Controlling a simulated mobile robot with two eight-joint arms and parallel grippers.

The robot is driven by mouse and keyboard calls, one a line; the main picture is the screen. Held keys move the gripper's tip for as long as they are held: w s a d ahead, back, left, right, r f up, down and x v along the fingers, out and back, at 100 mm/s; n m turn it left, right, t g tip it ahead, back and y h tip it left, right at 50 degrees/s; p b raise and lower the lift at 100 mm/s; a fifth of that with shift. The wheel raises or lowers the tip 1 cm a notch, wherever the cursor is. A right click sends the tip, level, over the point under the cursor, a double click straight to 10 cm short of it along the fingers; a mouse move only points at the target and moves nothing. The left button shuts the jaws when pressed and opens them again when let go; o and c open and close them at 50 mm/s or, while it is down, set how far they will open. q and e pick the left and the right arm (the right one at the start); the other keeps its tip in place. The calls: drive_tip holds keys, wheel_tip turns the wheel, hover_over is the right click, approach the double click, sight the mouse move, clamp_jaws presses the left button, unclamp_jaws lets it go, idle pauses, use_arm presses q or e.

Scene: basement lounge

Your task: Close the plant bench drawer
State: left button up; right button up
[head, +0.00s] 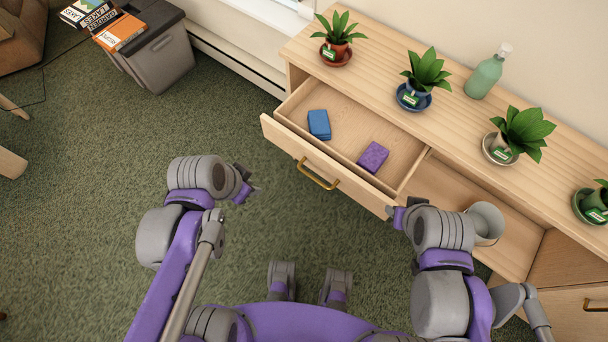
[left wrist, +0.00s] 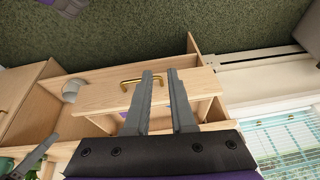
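The wooden plant bench (head: 385,85) has its drawer (head: 345,100) pulled out. The drawer front has a brass handle (head: 318,175), which also shows in the left wrist view (left wrist: 131,83). A blue block (head: 319,124) and a purple block (head: 373,156) lie inside the drawer. My left gripper (head: 252,192) is left of the drawer front, apart from it. In the left wrist view its two fingers (left wrist: 160,72) stand apart with nothing between them, pointing toward the drawer front. My right gripper (head: 392,212) is near the drawer's right front corner; its fingers are mostly hidden by the wrist.
Several potted plants, including one in a blue pot (head: 413,96), and a green bottle (head: 487,74) stand on the bench top. A grey cup (head: 485,221) sits in the open compartment right of the drawer. Green carpet before the drawer is clear.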

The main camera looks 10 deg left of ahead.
use_arm(q)
drive_tip(key=w+f+m+h+b, duration=0.1)
drive_tip(key=m, duration=0.3)
drive_tip(key=w+d+f+m+g+h+b, duration=0.1)
drive_tip(key=m, duration=0.2)
drive_tip(key=w+d+f+m+h+b, duration=0.1)
drive_tip(key=m, duration=0.3)
drive_tip(key=shift+d+f+m, duration=0.1)
drive_tip(key=shift+f+m, duration=0.15)
drive_tip(key=shift+m, duration=0.05)
clamp_jaws()
drive_tip(key=w+d+f+m+h+b, duration=0.1)
drive_tip(key=w+d+f+m+b, duration=0.3)
drive_tip(key=f, duration=0.5)
drive_tip(key=w+d+b, duration=0.1)
drive_tip(key=w+d, duration=0.1)
drive_tip(key=d, duration=0.1)
drive_tip(key=shift+w+d+f+m+h, duration=0.35)
drive_tip(key=shift+w+d+m+h, duration=0.05)
drive_tip(key=shift+w+d, duration=0.1)
hover_over(345, 133)
drive_tip(key=shift+w, duration=0.1)
drive_tip(key=shift+g, duration=0.3)
